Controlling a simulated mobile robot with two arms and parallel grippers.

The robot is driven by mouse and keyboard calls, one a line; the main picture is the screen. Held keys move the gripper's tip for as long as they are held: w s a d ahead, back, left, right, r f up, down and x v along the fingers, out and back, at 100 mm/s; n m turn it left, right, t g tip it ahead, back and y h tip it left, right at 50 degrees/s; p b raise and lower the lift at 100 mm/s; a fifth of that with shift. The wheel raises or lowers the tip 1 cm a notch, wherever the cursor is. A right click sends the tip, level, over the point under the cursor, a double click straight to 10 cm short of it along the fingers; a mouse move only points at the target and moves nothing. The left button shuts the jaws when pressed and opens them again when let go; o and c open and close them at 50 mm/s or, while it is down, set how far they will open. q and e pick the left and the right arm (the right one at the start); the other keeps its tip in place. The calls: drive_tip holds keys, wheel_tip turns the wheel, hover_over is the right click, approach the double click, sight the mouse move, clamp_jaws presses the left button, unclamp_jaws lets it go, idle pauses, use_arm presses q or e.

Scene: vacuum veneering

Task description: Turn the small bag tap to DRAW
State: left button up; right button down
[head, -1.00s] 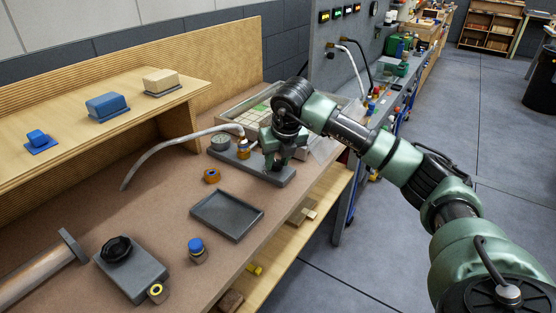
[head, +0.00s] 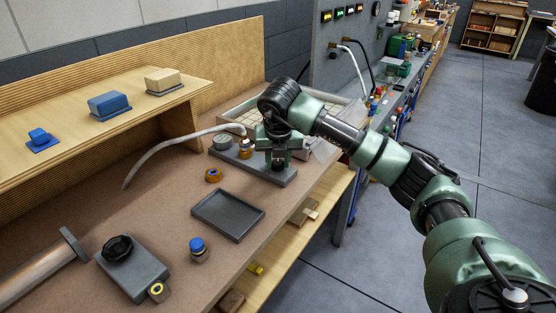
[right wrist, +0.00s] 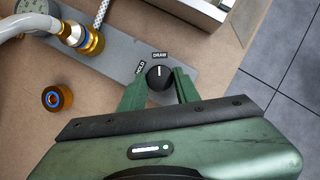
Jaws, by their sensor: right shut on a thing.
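The small bag tap is a round black knob (right wrist: 160,77) with a white mark, on a grey base strip (right wrist: 120,60) on the bench. In the right wrist view the white mark points up at the DRAW label (right wrist: 160,55); the HOLD label (right wrist: 140,67) sits to the left. My right gripper (right wrist: 159,85) is shut on the knob, one finger on each side. In the head view my right gripper (head: 278,160) points down over the right end of the base strip (head: 248,161) and largely hides the knob. My left gripper is out of view.
A brass fitting (right wrist: 88,40) with a pale hose and a gauge (head: 222,142) share the strip. An orange ring (head: 213,175), an empty grey tray (head: 228,215) and a blue-capped bottle (head: 198,250) stand nearer on the bench. The bench's front edge is close on the right.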

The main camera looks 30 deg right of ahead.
drive_tip(key=shift+r, duration=0.1)
drive_tip(key=c, duration=1)
unclamp_jaws()
drive_tip(key=shift+c, duration=0.2)
drive_tip(key=v, duration=0.7)
drive_tip(key=shift+s+r+b, duration=0.15)
drive_tip(key=shift+r+b, duration=0.15)
drive_tip(key=shift+a+f, duration=0.1)
